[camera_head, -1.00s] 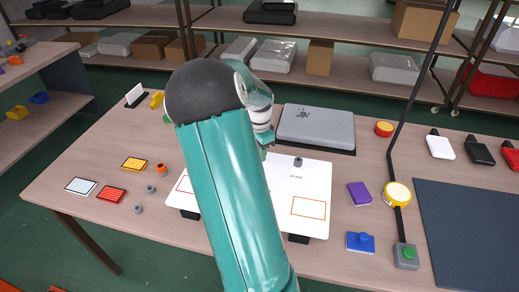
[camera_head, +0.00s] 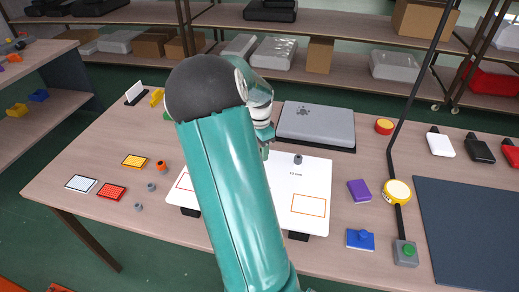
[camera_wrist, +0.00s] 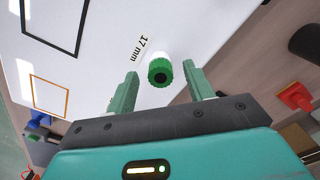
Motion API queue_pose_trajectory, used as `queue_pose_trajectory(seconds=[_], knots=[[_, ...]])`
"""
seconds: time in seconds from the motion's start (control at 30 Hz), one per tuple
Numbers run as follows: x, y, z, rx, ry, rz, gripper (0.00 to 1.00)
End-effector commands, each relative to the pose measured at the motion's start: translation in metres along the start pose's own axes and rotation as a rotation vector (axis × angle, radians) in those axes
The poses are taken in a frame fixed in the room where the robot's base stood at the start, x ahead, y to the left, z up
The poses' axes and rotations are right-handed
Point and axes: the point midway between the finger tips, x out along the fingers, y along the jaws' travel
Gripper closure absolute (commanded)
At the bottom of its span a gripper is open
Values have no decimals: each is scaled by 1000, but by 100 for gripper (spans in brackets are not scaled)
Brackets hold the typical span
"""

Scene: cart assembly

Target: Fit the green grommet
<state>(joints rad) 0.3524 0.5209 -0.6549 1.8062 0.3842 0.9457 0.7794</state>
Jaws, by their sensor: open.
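The green grommet (camera_wrist: 160,74) shows in the wrist view as a ribbed green ring with a dark hole and a pale part behind it. It stands over the white board (camera_wrist: 108,70), beside the printed "17 mm" label. I cannot tell whether it is fully seated. My gripper (camera_wrist: 160,69) is open, with one green finger on each side of the grommet and visible gaps to both. In the head view my arm hides the grommet and much of the white board (camera_head: 312,185); my gripper (camera_head: 265,150) is just above the board.
A grey grommet-like piece (camera_head: 298,159) stands on the board. An orange ring (camera_head: 162,166) and small grey rings (camera_head: 152,187) lie left of it. A grey laptop-like case (camera_head: 316,124) lies behind. A purple block (camera_head: 359,191) and blue block (camera_head: 360,239) are at right.

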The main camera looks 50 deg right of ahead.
Motion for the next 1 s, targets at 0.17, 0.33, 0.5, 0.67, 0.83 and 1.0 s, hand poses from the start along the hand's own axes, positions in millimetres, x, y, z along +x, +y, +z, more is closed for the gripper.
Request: queue_pose_trajectory(seconds=[0.17,0.33,0.5,0.67,0.83,1.0], knots=[[-31,-1,0,-2,1,-6,48],[-69,-1,0,-2,1,-5,48],[-105,0,0,-1,1,-4,48],[-125,0,0,0,1,-2,48],[-131,0,0,1,0,0,48],[-131,0,0,1,0,0,48]])
